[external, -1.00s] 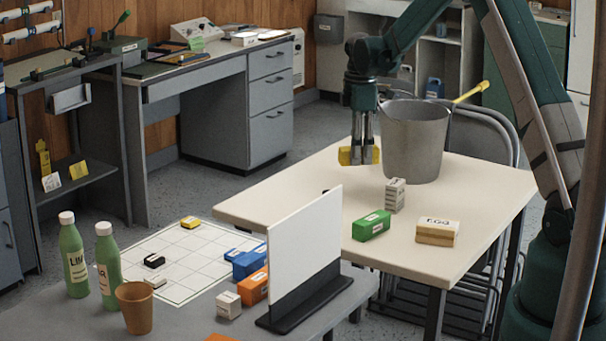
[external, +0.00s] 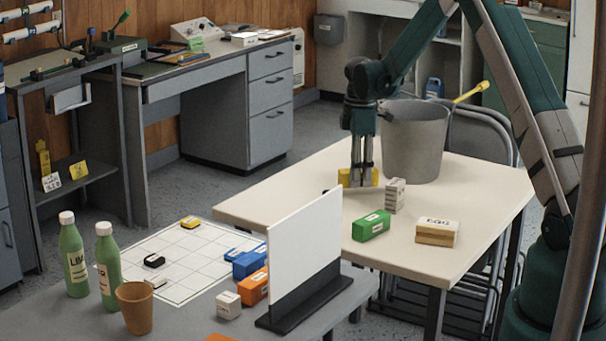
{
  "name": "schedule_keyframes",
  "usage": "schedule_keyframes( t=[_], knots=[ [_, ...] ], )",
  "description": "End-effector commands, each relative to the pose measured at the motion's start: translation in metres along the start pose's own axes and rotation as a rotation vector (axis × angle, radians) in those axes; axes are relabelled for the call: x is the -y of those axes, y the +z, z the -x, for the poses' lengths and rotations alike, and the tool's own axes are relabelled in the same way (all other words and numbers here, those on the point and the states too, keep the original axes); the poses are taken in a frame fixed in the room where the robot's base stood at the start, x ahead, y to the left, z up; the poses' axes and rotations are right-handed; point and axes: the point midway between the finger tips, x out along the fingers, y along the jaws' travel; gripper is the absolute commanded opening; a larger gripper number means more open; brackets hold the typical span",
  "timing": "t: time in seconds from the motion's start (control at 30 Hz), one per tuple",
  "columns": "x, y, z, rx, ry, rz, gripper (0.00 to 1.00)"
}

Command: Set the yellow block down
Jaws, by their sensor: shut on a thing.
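The yellow block (external: 343,178) is low over the far left part of the cream table (external: 270,203). My gripper (external: 364,179) points straight down and is shut on the block. The fingers cover its middle, so yellow shows on both sides of them. The block's underside is at or very near the tabletop; I cannot tell if it touches. The white upright panel hides part of the table in front of it.
A grey bucket (external: 415,145) with a yellow-handled tool stands just right of my gripper. A grey-white block (external: 395,195), a green block (external: 371,226) and a tan block (external: 437,232) are nearer. A white panel (external: 308,238) stands in front. The table's left part is clear.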

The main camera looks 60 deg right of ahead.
Motion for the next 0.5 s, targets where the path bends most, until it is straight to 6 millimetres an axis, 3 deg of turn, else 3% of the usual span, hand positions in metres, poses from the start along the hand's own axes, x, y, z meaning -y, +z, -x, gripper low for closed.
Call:
schedule_keyframes(
  t=[0.2, 0.5],
  knots=[
    [0.000, 0.000, -0.021, 0.000, 0.000, 0.000, 0.10],
    [0.000, 0.000, -0.022, 0.000, 0.000, 0.000, 0.10]
  ],
)
